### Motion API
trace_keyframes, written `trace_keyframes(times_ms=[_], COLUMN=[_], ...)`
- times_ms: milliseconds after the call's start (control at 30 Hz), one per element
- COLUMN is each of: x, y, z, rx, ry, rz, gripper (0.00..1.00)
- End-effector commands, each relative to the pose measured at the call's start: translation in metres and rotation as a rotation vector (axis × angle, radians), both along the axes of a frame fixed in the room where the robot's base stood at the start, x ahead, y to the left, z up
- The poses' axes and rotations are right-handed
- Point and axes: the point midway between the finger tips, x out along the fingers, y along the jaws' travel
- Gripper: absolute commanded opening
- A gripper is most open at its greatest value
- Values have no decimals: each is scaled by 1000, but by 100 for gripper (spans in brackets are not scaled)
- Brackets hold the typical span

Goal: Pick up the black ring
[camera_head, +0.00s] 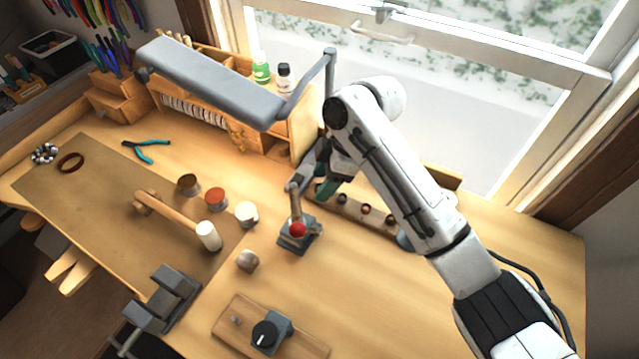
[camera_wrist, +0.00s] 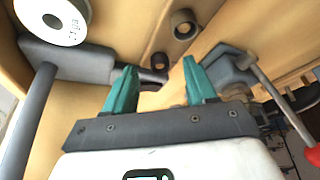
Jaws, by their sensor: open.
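A wooden strip (camera_head: 379,222) on the bench holds small dark ring-like pieces in a row. One dark ring (camera_wrist: 160,61) shows between my fingertips in the wrist view, beyond them; a larger dark brown ring (camera_wrist: 185,24) sits farther along. In the head view the ring-like piece (camera_head: 345,200) closest to my gripper is small, and I cannot tell surely which piece is the black ring. My gripper (camera_head: 326,188) has teal fingers, open and empty, over the strip's left end. It also shows in the wrist view (camera_wrist: 159,65).
A grey tool with a red knob (camera_head: 298,230) stands close left of my gripper. A lamp (camera_head: 215,82) hangs behind it, and a wooden rack (camera_head: 215,100) stands at the back. A hammer (camera_head: 180,218) lies on the mat. The bench's front right is clear.

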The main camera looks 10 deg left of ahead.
Motion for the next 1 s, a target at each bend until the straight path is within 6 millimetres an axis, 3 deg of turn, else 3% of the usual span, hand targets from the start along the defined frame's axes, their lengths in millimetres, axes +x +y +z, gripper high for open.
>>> trace_keyframes(times_ms=[300, 900, 1000], x=[-1, -1, -1], y=[3, 3, 3], z=[-7, -7, -7], rx=[0, 0, 0], ry=[-1, -1, -1], rz=[0, 0, 0], gripper=[56, 0, 0])
